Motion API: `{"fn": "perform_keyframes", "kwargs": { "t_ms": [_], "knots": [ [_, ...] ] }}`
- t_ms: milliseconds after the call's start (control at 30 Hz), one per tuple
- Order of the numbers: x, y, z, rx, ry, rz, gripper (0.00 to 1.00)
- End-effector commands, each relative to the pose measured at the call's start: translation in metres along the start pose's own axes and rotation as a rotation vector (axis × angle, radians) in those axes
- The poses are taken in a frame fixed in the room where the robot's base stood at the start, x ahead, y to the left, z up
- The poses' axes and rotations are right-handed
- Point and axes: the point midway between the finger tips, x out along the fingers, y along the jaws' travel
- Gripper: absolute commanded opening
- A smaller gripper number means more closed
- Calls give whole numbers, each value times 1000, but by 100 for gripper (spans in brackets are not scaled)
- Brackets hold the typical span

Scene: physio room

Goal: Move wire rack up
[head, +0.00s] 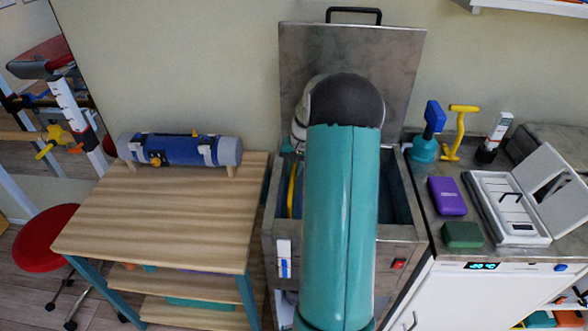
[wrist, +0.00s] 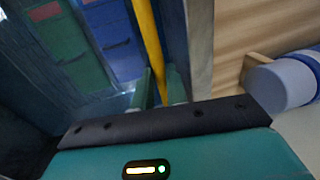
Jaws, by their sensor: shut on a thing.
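The metal tank (head: 282,248) stands open in the middle of the head view, with its lid (head: 300,60) raised against the wall. The wire rack's yellow handle (wrist: 149,45) runs up between my fingers in the wrist view; a bit of yellow (head: 292,190) also shows inside the tank in the head view. My gripper (wrist: 158,88) is shut on this yellow handle. Blue packs (wrist: 113,40) and green packs (wrist: 45,30) with red labels sit beside it inside the tank. My arm hides most of the tank's inside and my gripper in the head view. The rack's wires are not clear.
A wooden table (head: 150,215) with a blue roll (head: 182,150) stands left of the tank. The counter at right holds a purple box (head: 447,196), a green box (head: 462,235) and a white case (head: 510,205). A red stool (head: 48,237) is at far left.

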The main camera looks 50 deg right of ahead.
Motion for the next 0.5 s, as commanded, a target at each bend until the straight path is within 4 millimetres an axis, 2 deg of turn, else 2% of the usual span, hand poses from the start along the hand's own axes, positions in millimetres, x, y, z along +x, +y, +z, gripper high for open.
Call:
{"fn": "perform_keyframes", "kwargs": {
  "t_ms": [167,267,500],
  "knots": [
    [-11,-2,-1,-1,3,1,0],
    [-24,-5,-2,-2,5,1,0],
    [-72,-15,-2,-2,8,0,0]
  ]
}}
